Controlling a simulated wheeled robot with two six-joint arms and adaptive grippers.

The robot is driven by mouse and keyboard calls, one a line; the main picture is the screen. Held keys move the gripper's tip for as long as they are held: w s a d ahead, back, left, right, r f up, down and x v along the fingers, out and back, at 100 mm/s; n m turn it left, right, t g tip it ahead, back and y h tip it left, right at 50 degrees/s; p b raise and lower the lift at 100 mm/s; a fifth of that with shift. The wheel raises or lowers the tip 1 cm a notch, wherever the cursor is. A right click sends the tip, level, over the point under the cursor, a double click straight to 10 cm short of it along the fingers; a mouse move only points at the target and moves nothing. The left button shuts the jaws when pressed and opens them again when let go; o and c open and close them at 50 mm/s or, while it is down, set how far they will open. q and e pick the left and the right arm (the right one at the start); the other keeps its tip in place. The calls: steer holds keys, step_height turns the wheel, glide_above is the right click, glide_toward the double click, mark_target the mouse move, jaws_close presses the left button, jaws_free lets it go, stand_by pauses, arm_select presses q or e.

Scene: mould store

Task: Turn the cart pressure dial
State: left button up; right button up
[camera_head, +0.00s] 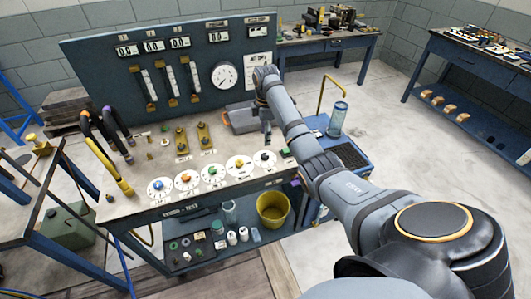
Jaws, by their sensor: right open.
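A row of several white round dials with coloured knobs lies along the front of the bench top: blue knob dial (161,187), orange knob dial (187,179), green knob dial (213,173), yellow knob dial (239,165) and black knob dial (265,159). Their labels are too small to read, so I cannot tell which is the cart pressure dial. My right gripper (267,138) points down, open, just behind the black knob dial, apart from the knobs as far as I can see. My left gripper is not in view.
A blue panel with a round gauge (225,76) stands behind the bench. A blue cart (356,177) carrying a clear cylinder (338,119) stands at the right. A yellow bucket (272,209) is on the lower shelf.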

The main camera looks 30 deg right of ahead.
mark_target(265, 155)
step_height(265, 155, down, 10)
steer(key=shift+w+f+p, duration=0.1)
steer(key=shift+p, duration=0.45)
steer(key=shift+c, duration=0.2)
jaws_close()
